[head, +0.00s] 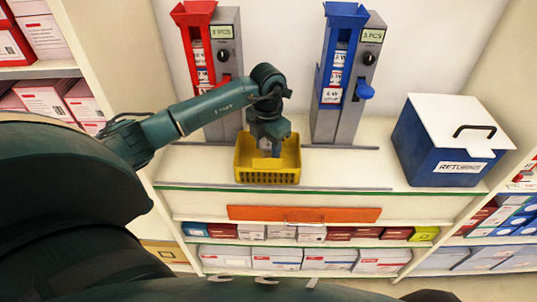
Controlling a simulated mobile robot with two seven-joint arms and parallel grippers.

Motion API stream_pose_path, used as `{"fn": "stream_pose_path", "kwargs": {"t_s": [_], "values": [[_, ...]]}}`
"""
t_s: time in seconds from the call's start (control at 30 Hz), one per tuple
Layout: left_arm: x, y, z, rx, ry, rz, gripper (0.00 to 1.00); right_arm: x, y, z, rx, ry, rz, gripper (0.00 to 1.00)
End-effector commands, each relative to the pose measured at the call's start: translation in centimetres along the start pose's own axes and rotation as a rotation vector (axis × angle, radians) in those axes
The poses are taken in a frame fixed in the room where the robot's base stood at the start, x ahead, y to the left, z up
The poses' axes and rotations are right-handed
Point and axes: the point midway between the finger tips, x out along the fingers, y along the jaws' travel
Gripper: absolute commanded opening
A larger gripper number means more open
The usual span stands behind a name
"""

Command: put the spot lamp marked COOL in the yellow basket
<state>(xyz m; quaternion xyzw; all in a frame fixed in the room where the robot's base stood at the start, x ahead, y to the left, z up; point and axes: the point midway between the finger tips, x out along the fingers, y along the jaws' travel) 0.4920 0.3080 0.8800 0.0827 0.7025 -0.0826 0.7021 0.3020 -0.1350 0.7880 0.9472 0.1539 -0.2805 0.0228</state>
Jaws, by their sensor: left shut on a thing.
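The yellow basket (267,178) stands on the white counter, near its front edge, left of the middle. My left gripper (270,147) reaches in from the left and points down into the basket's opening. It is shut on a small spot lamp, which is mostly hidden by the fingers and the basket. No COOL mark can be read on it from here. My right gripper is not in view.
A red dispenser (195,45) and a blue dispenser (338,60) with grey columns stand behind the basket. A blue RETURNS box (440,150) with a white lid stands at the right. Shelves of boxes lie below and beside. The counter between basket and RETURNS box is clear.

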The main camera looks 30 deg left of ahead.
Motion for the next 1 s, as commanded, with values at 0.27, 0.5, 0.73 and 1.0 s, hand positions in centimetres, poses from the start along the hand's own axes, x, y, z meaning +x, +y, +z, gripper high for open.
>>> {"fn": "stream_pose_path", "kwargs": {"t_s": [0.27, 0.5, 0.73, 1.0], "values": [[3.2, -0.1, 0.0, 0.0, 0.002, -0.001, 0.2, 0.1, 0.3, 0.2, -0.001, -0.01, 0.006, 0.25], [3.8, 0.0, 0.0, 0.001, -0.001, 0.001, 0.2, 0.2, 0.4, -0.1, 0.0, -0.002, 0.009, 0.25], [4.2, 0.0, 0.0, 0.001, -0.001, 0.001, 0.47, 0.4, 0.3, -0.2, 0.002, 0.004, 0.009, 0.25], [4.1, 0.0, 0.0, 0.001, -0.001, 0.001, 0.66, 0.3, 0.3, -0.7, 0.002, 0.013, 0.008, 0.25]]}}
